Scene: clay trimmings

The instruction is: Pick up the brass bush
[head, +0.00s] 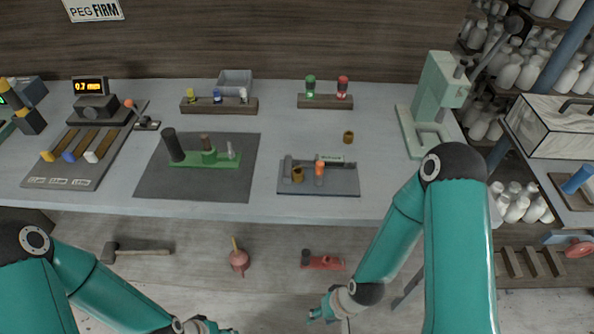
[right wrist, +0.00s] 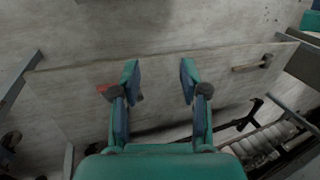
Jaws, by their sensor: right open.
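A small brass bush (head: 348,137) stands alone on the bench top, behind the grey fixture plate (head: 345,191). A similar brass-coloured ring (head: 297,174) sits on that plate, beside an orange-topped part (head: 320,167). My right gripper (head: 322,312) is low in front of the bench, well apart from both brass pieces. My left gripper (head: 217,329) is at the bottom edge of the head view, partly cut off, too small to read.
A pale green press (head: 437,100) stands right of the bush. Racks (head: 219,106) (head: 325,101) of coloured parts stand behind. A dark mat (head: 155,187) with a green fixture lies left. A hammer (head: 136,252) and a red tool (head: 323,262) show below the bench. Bench around the bush is clear.

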